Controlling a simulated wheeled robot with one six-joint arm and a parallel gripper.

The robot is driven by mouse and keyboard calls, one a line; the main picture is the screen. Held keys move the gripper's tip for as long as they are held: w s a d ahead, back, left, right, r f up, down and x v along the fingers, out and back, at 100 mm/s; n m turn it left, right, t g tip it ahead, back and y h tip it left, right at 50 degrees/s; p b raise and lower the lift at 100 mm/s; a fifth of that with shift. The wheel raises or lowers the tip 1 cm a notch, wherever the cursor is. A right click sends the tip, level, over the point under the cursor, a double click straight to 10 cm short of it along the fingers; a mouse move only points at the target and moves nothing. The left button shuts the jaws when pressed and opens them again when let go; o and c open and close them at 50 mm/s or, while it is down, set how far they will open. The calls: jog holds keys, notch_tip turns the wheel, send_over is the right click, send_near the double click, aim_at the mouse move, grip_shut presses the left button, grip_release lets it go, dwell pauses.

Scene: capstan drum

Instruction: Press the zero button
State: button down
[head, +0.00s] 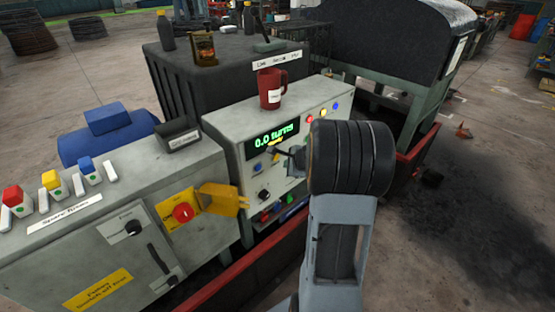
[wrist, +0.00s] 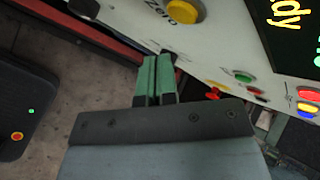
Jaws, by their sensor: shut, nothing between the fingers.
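The zero button is a round yellow button (wrist: 185,10) beside a "Zero" label on the pale panel, at the top of the wrist view. In the head view a small yellow button (head: 277,157) shows below the green display, close to my gripper; I cannot read its label there. My gripper (wrist: 158,62) has two green fingers shut together with nothing between them. Its tips are below the yellow button in the wrist view and apart from it. In the head view the gripper (head: 283,151) is small and dark, partly hidden by my arm.
The display (head: 274,136) reads "0.0 turns". A red mug (head: 271,90) stands on the panel housing. Several other buttons and a black knob (head: 264,195) are nearby. A yellow padlock-like piece (head: 222,199) juts out at the left cabinet. A red rail (head: 250,270) runs below.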

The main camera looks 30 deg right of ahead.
jog(key=shift+s+d+b, duration=0.15)
jog(key=shift+s+b, duration=0.05)
jog(key=shift+s, duration=0.6)
jog(key=shift+s+d+b, duration=0.1)
jog(key=shift+s+b, duration=0.1)
jog(key=shift+s, duration=0.6)
jog(key=s+a+r+n+g, duration=0.2)
jog(key=s+a+n, duration=0.6)
jog(key=a+n, duration=0.4)
jog(key=s+a+r+n+g+p, duration=0.1)
jog(key=s+a+r+n+g, duration=0.2)
jog(key=a+n, duration=0.9)
jog(key=s+r, duration=0.2)
jog(key=s, duration=0.2)
jog(key=shift+s+r, duration=0.3)
jog(key=shift+s, duration=0.1)
jog(key=c, duration=1.9)
grip_release()
